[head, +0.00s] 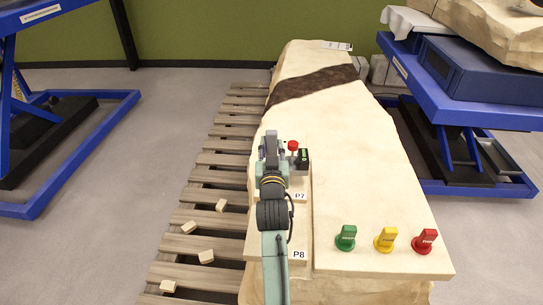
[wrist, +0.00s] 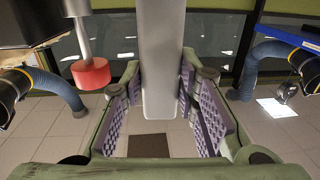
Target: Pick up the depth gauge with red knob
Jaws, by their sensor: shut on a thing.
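The depth gauge shows its red knob (head: 293,146) in the head view, just right of my gripper (head: 270,148). A dark box with a green face (head: 303,159) is close beside the knob. In the wrist view the red knob (wrist: 90,73) sits on a grey rod at the upper left. A flat grey bar (wrist: 162,62), seemingly the gauge's body, stands between the purple pads of my gripper (wrist: 163,92). My gripper is shut on it. My own arm hides much of the gauge in the head view, so I cannot tell whether it touches the block below.
The pale stone slab (head: 340,190) carries green (head: 345,238), yellow (head: 386,240) and red (head: 425,241) knobbed pieces at its front right. Labels P7 (head: 299,196) and P8 (head: 299,254) mark its left edge. Wooden slats (head: 190,245) hold loose blocks. Blue lift tables stand on both sides.

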